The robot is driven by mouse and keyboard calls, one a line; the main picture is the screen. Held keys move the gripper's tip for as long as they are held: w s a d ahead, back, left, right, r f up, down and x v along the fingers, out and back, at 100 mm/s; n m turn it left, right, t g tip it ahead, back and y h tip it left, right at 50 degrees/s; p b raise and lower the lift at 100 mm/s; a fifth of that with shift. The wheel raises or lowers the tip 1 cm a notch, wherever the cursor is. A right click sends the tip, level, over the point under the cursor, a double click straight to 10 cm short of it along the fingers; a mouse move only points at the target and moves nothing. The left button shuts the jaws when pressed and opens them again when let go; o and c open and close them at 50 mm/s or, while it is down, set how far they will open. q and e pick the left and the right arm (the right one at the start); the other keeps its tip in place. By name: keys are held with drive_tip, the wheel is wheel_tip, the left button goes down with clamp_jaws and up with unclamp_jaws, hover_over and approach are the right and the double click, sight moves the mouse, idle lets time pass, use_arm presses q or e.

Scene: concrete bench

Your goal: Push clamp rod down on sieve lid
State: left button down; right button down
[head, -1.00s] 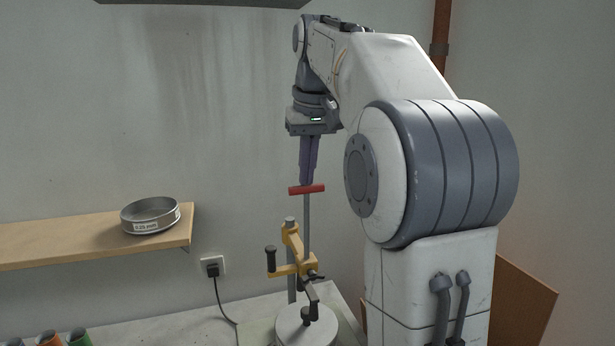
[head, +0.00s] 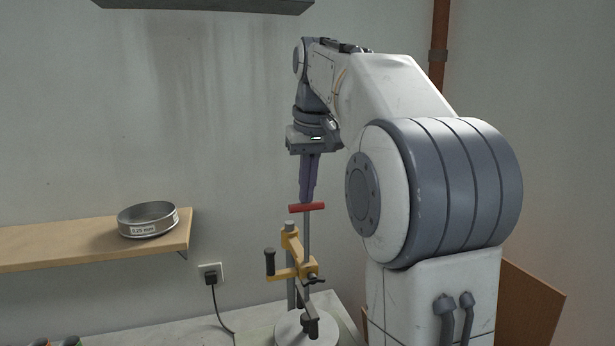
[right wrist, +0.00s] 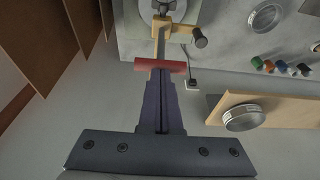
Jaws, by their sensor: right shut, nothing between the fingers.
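The clamp rod (head: 307,228) stands upright with a red crossbar handle (head: 306,208) on top; the handle also shows in the right wrist view (right wrist: 160,66). It passes through the yellow clamp bracket (head: 300,270). Its dark lower end is at the round grey sieve lid (head: 289,331) at the bottom of the head view; I cannot tell whether they touch. My right gripper (head: 306,200) is shut and empty, pointing down, its fingertips at the top of the red handle. My left gripper is not in view.
A sieve (head: 147,220) sits on a wooden shelf (head: 70,246) at left. A black plug and cord (head: 211,278) hang from a wall socket. In the right wrist view, several coloured jars (right wrist: 268,66) stand on the bench. A board (head: 525,305) leans at right.

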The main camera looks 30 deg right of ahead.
drive_tip(key=shift+f+b, duration=1.15)
drive_tip(key=shift+f, duration=0.5)
drive_tip(key=shift+r, duration=0.1)
wheel_tip(320, 180, up, 7)
drive_tip(key=p, duration=0.7)
drive_tip(key=shift+p, duration=0.3)
